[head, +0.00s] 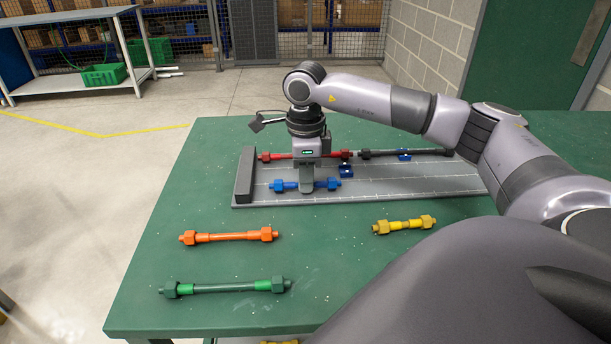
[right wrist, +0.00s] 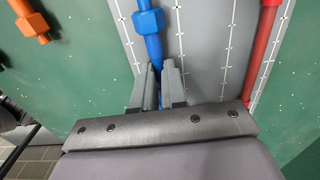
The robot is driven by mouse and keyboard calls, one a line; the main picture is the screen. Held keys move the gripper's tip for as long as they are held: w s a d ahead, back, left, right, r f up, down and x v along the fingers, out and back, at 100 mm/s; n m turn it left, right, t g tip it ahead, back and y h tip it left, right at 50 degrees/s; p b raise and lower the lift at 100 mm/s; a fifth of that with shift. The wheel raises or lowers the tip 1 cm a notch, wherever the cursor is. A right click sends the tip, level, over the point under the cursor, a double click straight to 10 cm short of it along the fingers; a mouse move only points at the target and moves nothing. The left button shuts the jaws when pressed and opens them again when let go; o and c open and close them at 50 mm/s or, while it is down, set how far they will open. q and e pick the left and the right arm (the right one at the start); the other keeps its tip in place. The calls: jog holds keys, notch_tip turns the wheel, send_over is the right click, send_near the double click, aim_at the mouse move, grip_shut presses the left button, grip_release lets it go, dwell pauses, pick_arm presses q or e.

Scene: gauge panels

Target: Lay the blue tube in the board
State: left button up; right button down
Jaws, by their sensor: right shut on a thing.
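The blue tube (head: 291,186) has a blue nut near each end and is over the left part of the grey board (head: 420,184), along its front lane. My right gripper (head: 306,190) points down and is shut on the middle of the tube. In the right wrist view the blue tube (right wrist: 152,42) runs between the two fingers (right wrist: 158,72). I cannot tell whether the tube touches the board. My left gripper is not in view.
A red tube (head: 300,155) and a dark grey tube (head: 400,153) lie along the board's back. A dark block (head: 245,176) stands at its left end. Orange (head: 228,237), green (head: 225,287) and yellow (head: 404,225) tubes lie on the green table (head: 330,260). A small blue holder (head: 345,170) is behind the blue tube.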

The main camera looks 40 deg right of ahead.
jog(key=shift+f, duration=0.2)
jog(key=c, duration=1.1)
grip_release()
jog(key=shift+r, duration=0.1)
notch_tip(320, 180, up, 7)
jog(key=shift+f, duration=0.15)
jog(key=shift+r, duration=0.6)
notch_tip(320, 180, up, 5)
jog(key=p, duration=0.5)
jog(key=shift+r, duration=0.1)
